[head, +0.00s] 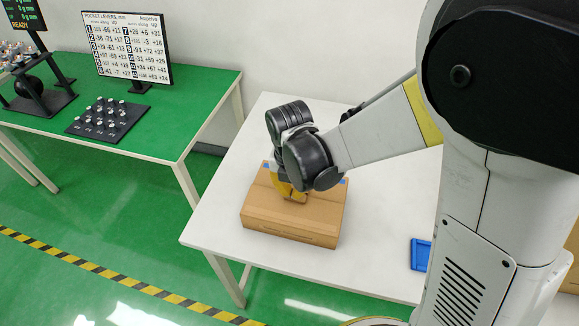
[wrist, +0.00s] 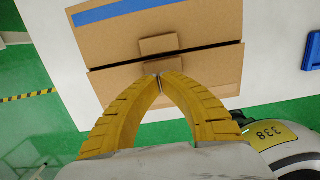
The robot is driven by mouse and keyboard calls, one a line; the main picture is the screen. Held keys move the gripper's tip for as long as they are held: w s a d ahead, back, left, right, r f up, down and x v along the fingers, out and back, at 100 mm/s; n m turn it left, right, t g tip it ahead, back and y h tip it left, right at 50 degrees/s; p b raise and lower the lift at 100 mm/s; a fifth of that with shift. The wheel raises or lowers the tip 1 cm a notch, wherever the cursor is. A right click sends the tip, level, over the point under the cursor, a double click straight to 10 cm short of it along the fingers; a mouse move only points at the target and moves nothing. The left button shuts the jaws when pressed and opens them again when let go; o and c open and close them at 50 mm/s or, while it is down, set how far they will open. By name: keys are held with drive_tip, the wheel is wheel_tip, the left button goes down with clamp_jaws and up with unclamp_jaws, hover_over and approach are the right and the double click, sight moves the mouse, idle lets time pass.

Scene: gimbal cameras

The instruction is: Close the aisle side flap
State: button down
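A brown cardboard box (head: 290,222) stands on the white table, under my gripper (head: 290,192). In the wrist view the box (wrist: 200,22) shows two top flaps on either side of a narrow dark gap, both looking nearly flat. The far flap carries a blue strip (wrist: 120,11). A small tab lies on each side of the gap at its middle. My yellow gripper fingers (wrist: 160,76) are shut, tips together with nothing between them. The tips are over the near flap just below the gap; I cannot tell whether they touch it. The fingers hide part of this flap.
A blue tray (head: 420,254) lies on the white table (head: 225,221) to the right of the box. A green-topped table (head: 185,100) with a sign (head: 127,47) and a black peg board (head: 107,119) stands at left. Striped floor tape (head: 110,275) runs in front.

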sight(292, 198)
drive_tip(key=shift+w+f, duration=0.1)
drive_tip(key=shift+f, duration=0.95)
drive_tip(key=shift+w+d+f+b, duration=0.1)
drive_tip(key=shift+w+f+b, duration=0.1)
drive_tip(key=shift+f+b, duration=0.9)
drive_tip(key=shift+r, duration=0.25)
drive_tip(key=shift+r, duration=0.1)
